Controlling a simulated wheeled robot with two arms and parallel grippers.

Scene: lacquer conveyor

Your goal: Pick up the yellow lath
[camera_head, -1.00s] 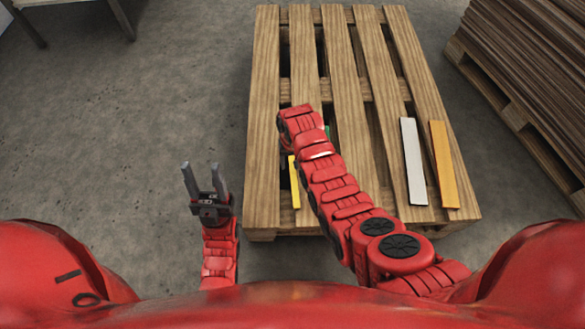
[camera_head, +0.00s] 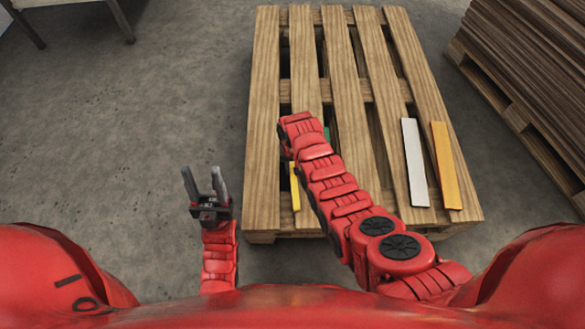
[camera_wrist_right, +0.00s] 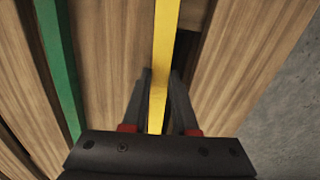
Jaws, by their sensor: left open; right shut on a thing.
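The yellow lath (camera_head: 295,188) lies on the wooden pallet (camera_head: 262,130), partly hidden by my right arm in the head view. In the right wrist view the yellow lath (camera_wrist_right: 165,50) runs between the fingers of my right gripper (camera_wrist_right: 160,100), which is shut on it. In the head view the right gripper is hidden under its own arm. Whether the lath touches the boards I cannot tell. My left gripper (camera_head: 205,184) is open and empty, left of the pallet.
A green lath (camera_wrist_right: 58,65) lies beside the yellow one. A white lath (camera_head: 415,162) and an orange lath (camera_head: 446,165) lie on the pallet's right side. A stack of brown boards (camera_head: 535,70) stands at the far right.

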